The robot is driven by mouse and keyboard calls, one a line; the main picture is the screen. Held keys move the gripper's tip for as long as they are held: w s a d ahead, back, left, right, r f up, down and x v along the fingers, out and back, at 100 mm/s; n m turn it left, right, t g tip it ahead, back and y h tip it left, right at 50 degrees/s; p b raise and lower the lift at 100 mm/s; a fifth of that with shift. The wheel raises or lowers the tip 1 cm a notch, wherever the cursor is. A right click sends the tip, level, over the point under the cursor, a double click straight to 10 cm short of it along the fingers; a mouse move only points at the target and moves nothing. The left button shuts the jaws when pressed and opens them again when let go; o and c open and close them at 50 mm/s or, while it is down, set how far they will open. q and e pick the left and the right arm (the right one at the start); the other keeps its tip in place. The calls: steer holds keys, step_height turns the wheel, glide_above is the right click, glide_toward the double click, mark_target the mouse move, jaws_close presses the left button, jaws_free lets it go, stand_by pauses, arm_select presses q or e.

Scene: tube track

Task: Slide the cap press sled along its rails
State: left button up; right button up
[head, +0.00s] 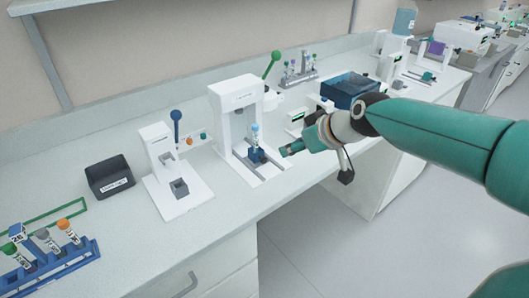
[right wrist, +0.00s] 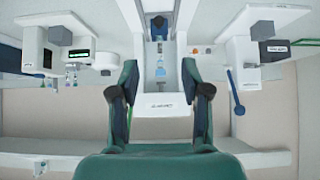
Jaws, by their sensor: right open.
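The cap press is a white frame (head: 219,118) with a tall arch and rails on its base, standing mid-bench in the head view. Its dark blue sled (head: 257,157) sits on the rails at the front of the arch and bears an upright tube with a light blue cap (head: 255,128). My right gripper (head: 287,151) is open, just right of the sled and apart from it. In the right wrist view the open fingers (right wrist: 160,72) are spread, with the press's labelled top (right wrist: 164,104) and the blue sled (right wrist: 159,30) in line between them. My left gripper is out of view.
Left of the press stands another white device (head: 160,155) with a blue-knobbed lever. A black bin (head: 110,177) and a blue tube rack (head: 48,268) are farther left. A dark blue box (head: 350,90) stands behind my right arm. The bench's front edge is close to the press.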

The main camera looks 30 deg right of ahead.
mark_target(265, 159)
steer(key=p+x, duration=0.1)
steer(key=x, duration=1.5)
steer(key=shift+s+d+f, duration=0.1)
jaws_close()
